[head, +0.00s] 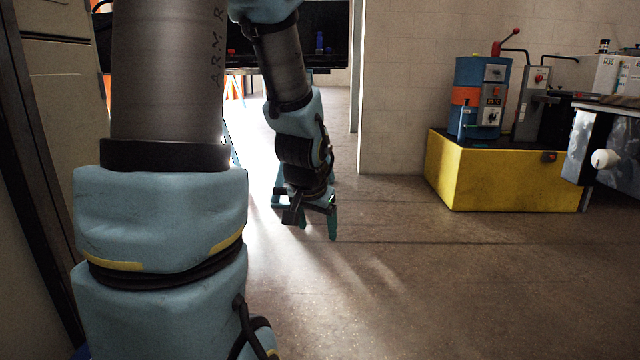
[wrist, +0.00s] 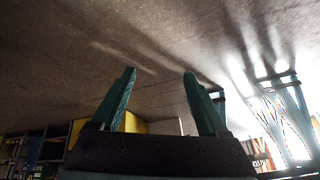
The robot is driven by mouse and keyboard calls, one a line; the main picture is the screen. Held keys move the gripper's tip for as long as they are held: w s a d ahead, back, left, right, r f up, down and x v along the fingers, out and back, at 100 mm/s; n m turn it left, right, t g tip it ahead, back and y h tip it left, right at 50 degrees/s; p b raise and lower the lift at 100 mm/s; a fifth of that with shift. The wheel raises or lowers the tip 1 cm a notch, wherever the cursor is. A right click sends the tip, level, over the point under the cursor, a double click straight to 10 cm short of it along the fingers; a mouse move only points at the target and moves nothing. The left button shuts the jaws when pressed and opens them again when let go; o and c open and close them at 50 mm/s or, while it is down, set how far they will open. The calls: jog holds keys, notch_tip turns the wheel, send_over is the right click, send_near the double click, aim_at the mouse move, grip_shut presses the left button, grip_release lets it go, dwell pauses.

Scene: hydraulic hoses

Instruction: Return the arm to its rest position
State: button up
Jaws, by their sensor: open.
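My arm fills the left and middle of the head view, its thick light-blue and grey links close to the camera. The forearm hangs down from the top, and my gripper (head: 312,215) points at the floor, clear of everything around it. In the wrist view my gripper (wrist: 160,75) shows two green fingers spread apart. Nothing is between them but a view of the bare floor (wrist: 60,85). The gripper is open and empty.
A yellow platform (head: 480,178) bearing a blue drum (head: 470,78) and machinery stands at the right. A beige wall (head: 425,100) is behind. A grey cabinet (head: 60,60) is close at the left. The floor (head: 430,290) at front right is clear.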

jog(key=s+a+f+n+g+y, duration=0.15)
jog(key=s+a+n+g, duration=0.35)
jog(key=s, duration=0.5)
notch_tip(320, 180, up, 36)
jog(key=a+t+p, duration=0.1)
jog(key=p, duration=3.5)
jog(key=shift+s+f+m, duration=0.15)
jog(key=shift+m, duration=0.25)
jog(key=shift+h, duration=0.25)
